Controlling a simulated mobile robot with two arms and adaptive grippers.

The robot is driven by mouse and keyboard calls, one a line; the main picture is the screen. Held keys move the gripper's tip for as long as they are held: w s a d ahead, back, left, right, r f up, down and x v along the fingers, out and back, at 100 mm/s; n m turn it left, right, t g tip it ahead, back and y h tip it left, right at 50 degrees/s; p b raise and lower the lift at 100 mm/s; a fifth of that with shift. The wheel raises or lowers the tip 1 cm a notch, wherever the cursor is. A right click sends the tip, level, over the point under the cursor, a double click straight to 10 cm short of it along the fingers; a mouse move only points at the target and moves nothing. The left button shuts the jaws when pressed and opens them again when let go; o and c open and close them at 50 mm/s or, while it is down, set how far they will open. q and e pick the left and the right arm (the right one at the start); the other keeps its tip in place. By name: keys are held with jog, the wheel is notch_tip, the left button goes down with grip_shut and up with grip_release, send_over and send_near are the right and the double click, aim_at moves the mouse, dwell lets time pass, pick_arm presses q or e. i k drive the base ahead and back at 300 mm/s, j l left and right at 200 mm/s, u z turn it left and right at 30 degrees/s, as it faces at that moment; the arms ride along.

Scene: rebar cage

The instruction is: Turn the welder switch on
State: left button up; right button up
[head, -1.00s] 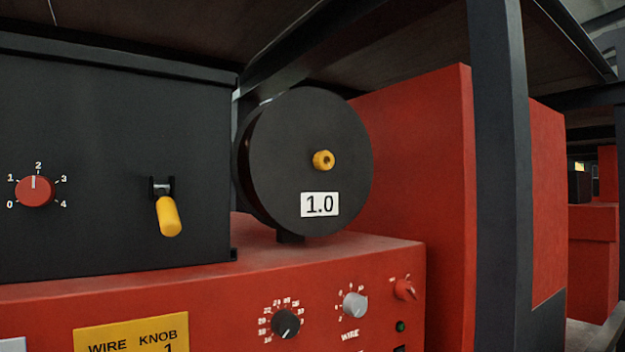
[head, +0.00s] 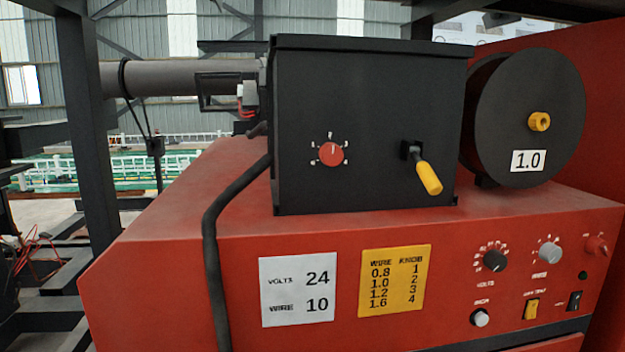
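The red welder body (head: 190,270) fills the lower part of the head view. On its front panel at lower right is a small black rocker switch (head: 574,301). Which side of it is pressed is too small to tell. A small round lamp (head: 582,275) above the rocker looks dark. Neither of my grippers is in view.
A black feeder box (head: 365,110) with a red dial (head: 331,153) and yellow-handled lever (head: 428,177) stands on the welder beside a spool (head: 530,110). A black cable (head: 212,240) hangs in front at left. A dark post (head: 85,120) stands further left.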

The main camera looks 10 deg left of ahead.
aim_at(595, 245)
jog(key=z, duration=1.25)
